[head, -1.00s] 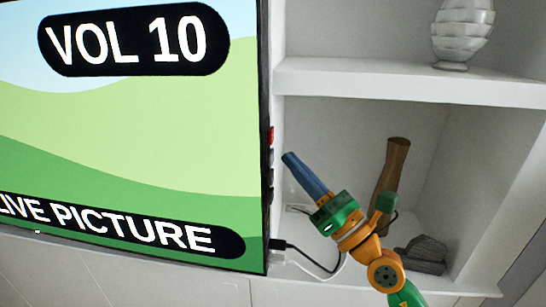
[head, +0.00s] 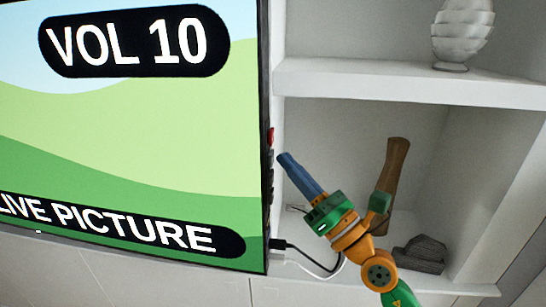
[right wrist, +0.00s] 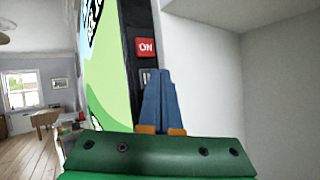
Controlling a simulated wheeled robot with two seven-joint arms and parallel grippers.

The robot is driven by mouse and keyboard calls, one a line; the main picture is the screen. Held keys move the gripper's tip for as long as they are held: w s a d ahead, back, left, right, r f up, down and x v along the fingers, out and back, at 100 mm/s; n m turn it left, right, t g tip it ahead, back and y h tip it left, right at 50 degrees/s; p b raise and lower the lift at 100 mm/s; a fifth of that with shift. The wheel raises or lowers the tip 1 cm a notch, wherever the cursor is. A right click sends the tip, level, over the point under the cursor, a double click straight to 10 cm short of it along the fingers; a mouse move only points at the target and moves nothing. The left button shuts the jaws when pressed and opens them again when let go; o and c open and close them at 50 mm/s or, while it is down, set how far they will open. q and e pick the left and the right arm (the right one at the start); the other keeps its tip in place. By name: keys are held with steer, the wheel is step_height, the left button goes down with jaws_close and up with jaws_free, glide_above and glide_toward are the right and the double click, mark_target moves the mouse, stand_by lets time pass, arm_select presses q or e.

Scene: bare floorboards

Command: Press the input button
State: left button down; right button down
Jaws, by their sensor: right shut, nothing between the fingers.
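A large screen (head: 130,130) fills the left of the head view and reads "VOL 10" and "LIVE PICTURE". Its dark right side edge carries a red button (head: 270,136), which reads "ON" in the right wrist view (right wrist: 146,47). Below it is a dark button (right wrist: 147,78), partly hidden behind my fingers; its label is unreadable. I cannot tell which button is the input one. My right gripper (head: 282,158) is shut and empty, its blue fingertips close to the side edge, just below the red button. I cannot tell whether they touch it. My left gripper is not in view.
White shelves (head: 410,83) stand right of the screen, with a ribbed vase (head: 463,35) above. A brown wooden piece (head: 395,168) and dark stones (head: 422,250) are behind my right arm. A black cable (head: 305,258) plugs into the screen's lower side.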

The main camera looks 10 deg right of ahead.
steer(key=shift+w+a, duration=0.15)
steer(key=shift+a, duration=0.2)
stand_by(0.5)
stand_by(0.3)
steer(key=shift+s+d, duration=0.25)
steer(key=shift+d, duration=0.5)
steer(key=d+b, duration=0.1)
steer(key=s+d+b, duration=0.1)
steer(key=d, duration=0.1)
steer(key=d+b, duration=0.1)
steer(key=shift+s+d, duration=0.25)
steer(key=shift+d, duration=0.1)
stand_by(1.8)
